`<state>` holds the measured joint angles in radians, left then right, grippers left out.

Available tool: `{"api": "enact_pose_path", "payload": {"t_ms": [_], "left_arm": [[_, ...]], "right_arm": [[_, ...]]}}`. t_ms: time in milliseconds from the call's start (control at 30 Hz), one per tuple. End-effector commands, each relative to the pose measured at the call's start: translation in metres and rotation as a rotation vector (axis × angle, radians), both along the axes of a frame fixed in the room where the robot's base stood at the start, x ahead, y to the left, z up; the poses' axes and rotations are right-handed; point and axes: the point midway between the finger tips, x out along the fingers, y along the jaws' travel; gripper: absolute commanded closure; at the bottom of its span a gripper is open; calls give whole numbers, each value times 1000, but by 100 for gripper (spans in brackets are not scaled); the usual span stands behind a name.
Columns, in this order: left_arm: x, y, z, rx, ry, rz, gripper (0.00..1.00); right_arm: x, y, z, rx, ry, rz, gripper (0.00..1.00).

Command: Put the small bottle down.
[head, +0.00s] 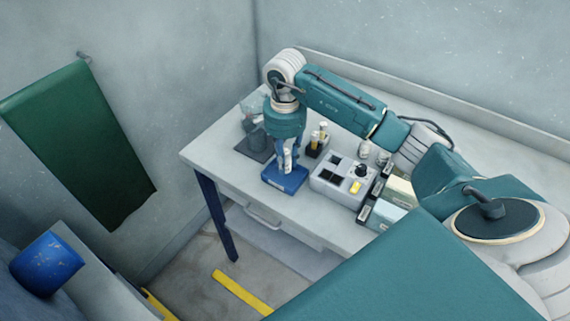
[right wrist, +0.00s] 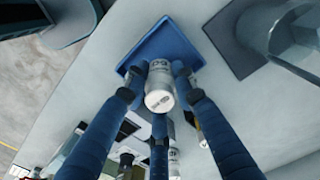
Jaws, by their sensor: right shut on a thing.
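The small bottle (right wrist: 159,92) is pale grey with a printed label and a light cap, seen end-on in the right wrist view. My right gripper (right wrist: 158,78) has its blue fingers closed around it. In the head view my right gripper (head: 287,164) points down over a small blue tray (head: 293,187) near the table's front edge. The blue tray also shows behind the bottle in the right wrist view (right wrist: 190,44). I cannot tell whether the bottle touches the tray floor. My left gripper is not in view.
A grey rack (head: 327,187) with square wells stands right of the tray on the table (head: 215,147). Dark-and-pale boxes (head: 383,214) stand farther right. Small bottles (head: 319,137) stand in a holder behind the rack.

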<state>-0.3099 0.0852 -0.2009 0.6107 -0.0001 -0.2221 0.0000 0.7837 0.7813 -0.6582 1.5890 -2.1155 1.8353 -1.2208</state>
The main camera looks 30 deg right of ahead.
Motion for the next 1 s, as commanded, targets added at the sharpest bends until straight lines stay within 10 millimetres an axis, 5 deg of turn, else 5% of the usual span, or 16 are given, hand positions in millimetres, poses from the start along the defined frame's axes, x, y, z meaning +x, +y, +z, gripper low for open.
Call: {"api": "enact_pose_path", "payload": {"t_ms": [267, 567, 600, 1000], "left_arm": [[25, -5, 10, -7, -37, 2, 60], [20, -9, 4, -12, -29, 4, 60], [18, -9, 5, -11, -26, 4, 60], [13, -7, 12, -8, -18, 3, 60]], "right_arm": [[-1, 0, -30, 0, 2, 0, 100], [0, 0, -34, 0, 1, 0, 100], [0, 0, -32, 0, 1, 1, 68], [-1, 0, -26, 1, 2, 1, 66]]}}
